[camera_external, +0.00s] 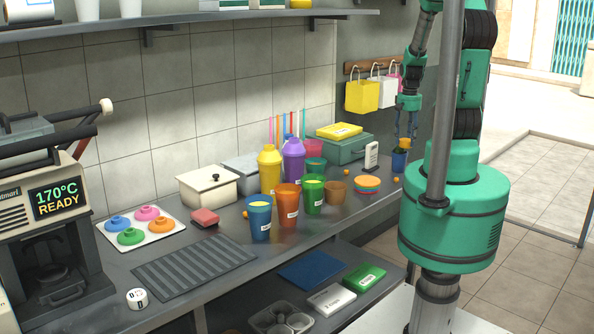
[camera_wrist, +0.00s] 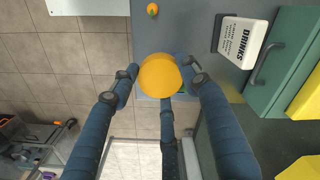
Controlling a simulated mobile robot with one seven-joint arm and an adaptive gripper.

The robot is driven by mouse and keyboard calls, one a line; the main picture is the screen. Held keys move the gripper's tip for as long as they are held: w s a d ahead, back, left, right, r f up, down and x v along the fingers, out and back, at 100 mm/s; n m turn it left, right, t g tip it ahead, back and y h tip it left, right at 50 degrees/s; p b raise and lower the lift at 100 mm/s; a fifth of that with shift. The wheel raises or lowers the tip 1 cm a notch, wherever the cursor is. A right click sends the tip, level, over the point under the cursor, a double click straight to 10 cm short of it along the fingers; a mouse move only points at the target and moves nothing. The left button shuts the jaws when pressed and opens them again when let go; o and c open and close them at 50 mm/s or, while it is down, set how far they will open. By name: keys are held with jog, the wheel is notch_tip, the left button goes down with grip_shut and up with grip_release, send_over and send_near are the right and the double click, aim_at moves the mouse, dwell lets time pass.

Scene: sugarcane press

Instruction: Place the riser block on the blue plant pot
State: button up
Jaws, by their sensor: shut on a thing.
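My gripper (camera_external: 405,138) is at the far right end of the counter, just above the blue plant pot (camera_external: 399,162). In the wrist view its fingers (camera_wrist: 160,80) are shut on an orange, round-topped piece (camera_wrist: 159,75). The piece also shows small in the external view (camera_external: 404,142), right over the pot's green leaves. I cannot tell if it touches the pot, or if it is the riser block. In the wrist view the piece hides most of the pot; a bit of green (camera_wrist: 182,89) shows beside it.
A white drinks sign (camera_external: 371,155) and a green box (camera_external: 343,148) stand near the pot. The sign also shows in the wrist view (camera_wrist: 239,42). A small orange fruit (camera_wrist: 152,9) lies nearby. Paper bags (camera_external: 362,96) hang behind. The counter ends just past the pot.

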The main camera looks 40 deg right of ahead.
send_over(400, 152)
jog(key=shift+w+d+f, duration=0.2)
jog(key=shift+d+f, duration=0.05)
jog(key=shift+f, duration=0.05)
jog(key=shift+f+b, duration=0.6)
jog(key=shift+f, duration=1.15)
jog(key=shift+f, duration=0.2)
jog(key=o, duration=1.2)
jog(key=shift+c, duration=0.2)
jog(key=shift+r, duration=0.2)
notch_tip(400, 152, up, 12)
jog(key=p, duration=0.2)
